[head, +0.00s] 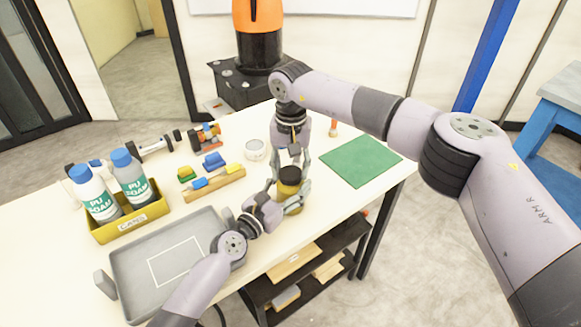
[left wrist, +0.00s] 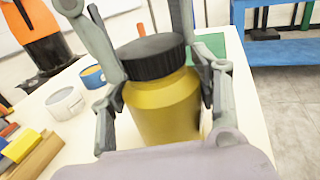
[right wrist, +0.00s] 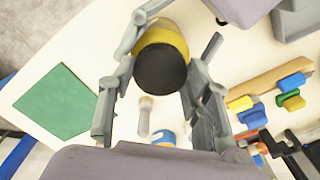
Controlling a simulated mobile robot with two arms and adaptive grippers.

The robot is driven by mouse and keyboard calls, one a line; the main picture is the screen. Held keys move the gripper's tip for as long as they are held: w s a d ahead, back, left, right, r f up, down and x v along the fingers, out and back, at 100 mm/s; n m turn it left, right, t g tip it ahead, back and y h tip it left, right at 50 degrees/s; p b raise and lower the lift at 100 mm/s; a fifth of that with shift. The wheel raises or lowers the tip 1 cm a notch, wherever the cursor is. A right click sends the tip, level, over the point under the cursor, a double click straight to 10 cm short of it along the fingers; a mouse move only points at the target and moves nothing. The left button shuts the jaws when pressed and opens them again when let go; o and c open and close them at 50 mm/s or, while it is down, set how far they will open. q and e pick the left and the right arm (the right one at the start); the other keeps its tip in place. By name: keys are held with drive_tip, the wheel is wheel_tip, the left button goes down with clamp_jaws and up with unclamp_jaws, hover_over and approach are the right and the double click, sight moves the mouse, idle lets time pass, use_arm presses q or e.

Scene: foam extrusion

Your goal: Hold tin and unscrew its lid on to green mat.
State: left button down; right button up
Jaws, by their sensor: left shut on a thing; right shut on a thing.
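The yellow tin (head: 289,201) stands upright near the table's front edge, with its black lid (head: 290,174) on top. My left gripper (head: 292,199) is shut around the tin's body; the left wrist view shows its fingers on both sides of the yellow body (left wrist: 165,108). My right gripper (head: 290,166) reaches down from above and is shut on the lid, which also shows in the right wrist view (right wrist: 160,68). The lid sits on the tin; I cannot tell how loose it is. The green mat (head: 361,160) lies flat and empty to the right of the tin.
A white tape roll (head: 255,150) and a screwdriver (head: 333,127) stand behind the tin. Coloured clamps on a wooden bar (head: 214,184), a yellow bin with bottles (head: 130,226) and a grey tray (head: 206,218) fill the left. The table between tin and mat is clear.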

sight(290, 173)
drive_tip(key=shift+r, duration=0.25)
drive_tip(key=shift+r, duration=0.85)
drive_tip(key=shift+r, duration=2.05)
use_arm(q)
drive_tip(key=shift+c, duration=2.3)
unclamp_jaws()
